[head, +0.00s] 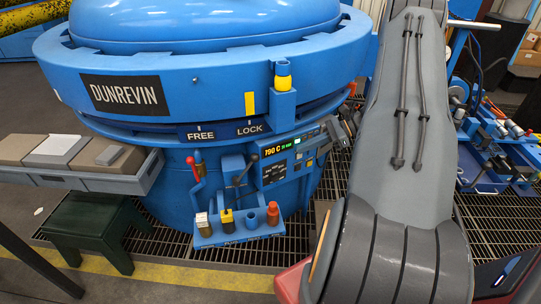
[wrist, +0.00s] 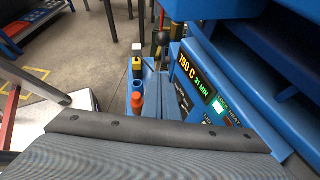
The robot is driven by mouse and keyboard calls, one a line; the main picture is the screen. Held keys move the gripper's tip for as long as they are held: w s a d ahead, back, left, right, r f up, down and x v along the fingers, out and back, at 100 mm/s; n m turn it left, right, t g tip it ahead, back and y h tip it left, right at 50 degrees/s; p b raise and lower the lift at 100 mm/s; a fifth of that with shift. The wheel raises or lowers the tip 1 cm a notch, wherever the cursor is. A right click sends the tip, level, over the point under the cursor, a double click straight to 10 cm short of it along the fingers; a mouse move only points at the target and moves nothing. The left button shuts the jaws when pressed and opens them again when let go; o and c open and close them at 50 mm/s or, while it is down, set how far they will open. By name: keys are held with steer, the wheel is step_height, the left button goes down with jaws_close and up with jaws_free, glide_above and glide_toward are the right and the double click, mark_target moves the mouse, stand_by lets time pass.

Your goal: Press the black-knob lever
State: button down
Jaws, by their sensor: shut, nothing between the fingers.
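The black-knob lever (head: 253,159) stands tilted on the front of the blue furnace, just left of the control panel. In the wrist view its round black knob (wrist: 163,39) shows at upper middle, beyond the small shelf. My gripper (head: 336,131) is shut and empty at the right end of the control panel, clear of the lever and to its right. The fingertips are small and partly hard to make out. A broad grey part of my own arm fills the bottom of the wrist view.
A red lever (head: 192,168) stands left of the black-knob one. A small blue shelf (head: 236,236) below holds bottles, including a red one (head: 273,213). A tray (head: 70,179) of blocks and a green stool (head: 92,229) are at left.

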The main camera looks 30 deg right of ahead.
steer(key=shift+a, duration=0.1)
steer(key=p+x, duration=0.1)
steer(key=x, duration=0.3)
steer(key=r+p+x, duration=0.1)
steer(key=p+x, duration=0.1)
steer(key=x, duration=0.2)
steer(key=a+r+p+x, duration=0.1)
steer(key=p+x, duration=0.1)
steer(key=x, duration=0.2)
steer(key=shift+w+a, duration=0.3)
steer(key=shift+w, duration=0.25)
